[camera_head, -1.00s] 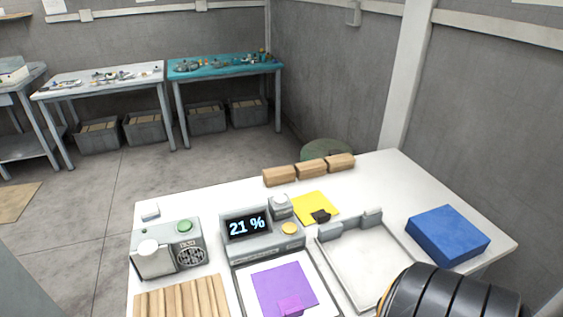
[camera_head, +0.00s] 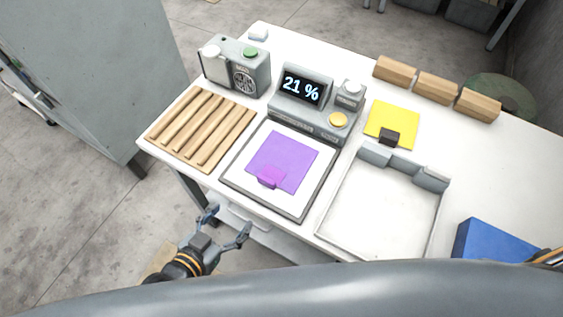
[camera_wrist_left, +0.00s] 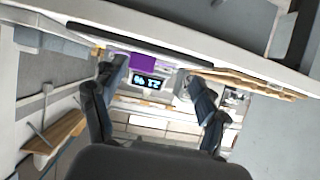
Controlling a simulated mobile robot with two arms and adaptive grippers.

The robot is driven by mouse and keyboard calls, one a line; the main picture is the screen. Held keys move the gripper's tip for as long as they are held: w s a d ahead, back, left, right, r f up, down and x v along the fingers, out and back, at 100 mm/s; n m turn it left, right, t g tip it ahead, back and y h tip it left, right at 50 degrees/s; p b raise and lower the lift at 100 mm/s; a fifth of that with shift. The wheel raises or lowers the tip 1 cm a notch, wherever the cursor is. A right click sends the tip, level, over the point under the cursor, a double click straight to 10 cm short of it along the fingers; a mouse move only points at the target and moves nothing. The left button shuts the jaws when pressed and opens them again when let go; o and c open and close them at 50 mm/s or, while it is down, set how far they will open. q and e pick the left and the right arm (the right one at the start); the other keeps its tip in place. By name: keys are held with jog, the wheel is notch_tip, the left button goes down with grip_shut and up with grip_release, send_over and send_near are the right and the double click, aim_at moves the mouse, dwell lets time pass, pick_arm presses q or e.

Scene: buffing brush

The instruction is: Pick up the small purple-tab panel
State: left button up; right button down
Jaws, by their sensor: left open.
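The small purple panel (camera_head: 284,160) with a purple tab (camera_head: 270,177) on its near edge lies flat on a white pad with a dark frame (camera_head: 235,179), in front of the 21 % display. Its purple also shows in the left wrist view (camera_wrist_left: 130,62), partly behind a finger. My left gripper (camera_head: 227,222) is open and empty, off the table's near edge, below and left of the panel and apart from it. Its two dark fingers (camera_wrist_left: 160,90) stand spread in the left wrist view. My right gripper is not in view.
A slatted wooden rack (camera_head: 201,128) is left of the pad; an empty white tray (camera_head: 380,208) is right. Behind stand the display unit (camera_head: 302,88), a grey box with a green button (camera_head: 236,72), and a yellow panel with a black tab (camera_head: 391,122). A blue block (camera_head: 492,243) is far right.

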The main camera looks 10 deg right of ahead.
aim_at(265, 182)
pick_arm(q)
jog(key=shift+t+h, duration=0.3)
jog(key=shift+h, duration=0.2)
jog(key=w+d, duration=0.1)
jog(key=w+d+r, duration=0.1)
jog(key=w+d, duration=0.3)
jog(key=shift+w+d+r+p, duration=0.1)
jog(key=shift+d+r+p, duration=0.2)
jog(key=shift+p, duration=0.1)
jog(key=shift+w+d+f, duration=0.25)
jog(key=shift+w+d, duration=0.05)
jog(key=shift+w, duration=0.15)
jog(key=shift+w+d, duration=0.15)
jog(key=shift+w, duration=0.05)
jog(key=p+x, duration=0.1)
jog(key=x, duration=0.2)
jog(key=shift+w+d+f, duration=0.1)
jog(key=shift+w+d, duration=0.1)
jog(key=shift+d, duration=0.2)
jog(key=shift+w+d+f, duration=0.25)
jog(key=shift+w, duration=0.1)
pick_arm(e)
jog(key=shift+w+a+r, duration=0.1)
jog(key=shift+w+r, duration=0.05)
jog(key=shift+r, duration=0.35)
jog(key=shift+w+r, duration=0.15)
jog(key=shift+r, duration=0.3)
